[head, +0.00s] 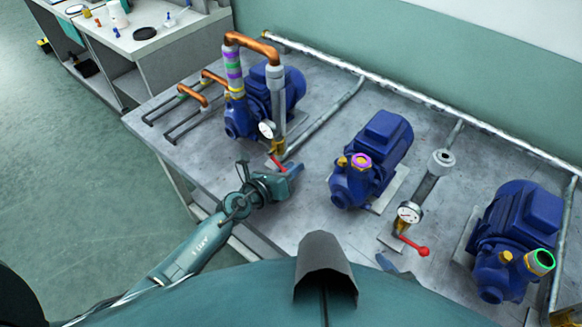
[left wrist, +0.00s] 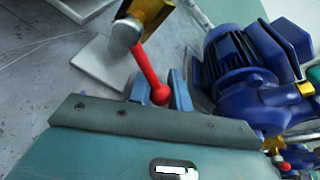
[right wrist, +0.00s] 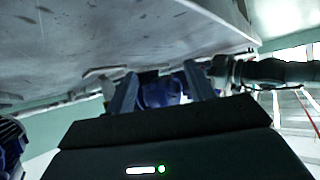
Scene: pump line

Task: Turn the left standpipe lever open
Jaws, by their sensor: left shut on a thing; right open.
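The left standpipe (head: 278,95) stands beside the left blue pump, with a round gauge (head: 266,129) and a brass valve (head: 278,146) at its foot. The valve's red lever (head: 275,163) points toward my left gripper (head: 290,172). In the left wrist view the lever (left wrist: 148,65) runs down from the brass valve (left wrist: 152,12) to a red ball end. My left gripper (left wrist: 162,92) is shut on that ball end, with one finger on each side. My right gripper (right wrist: 160,92) is open and empty near the table edge in the right wrist view.
A middle pump (head: 372,160) and a right pump (head: 518,235) stand on the grey table (head: 320,215). A second standpipe (head: 432,178) with a red lever (head: 415,246) stands between them. Copper pieces on a rack (head: 190,112) lie at the table's left.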

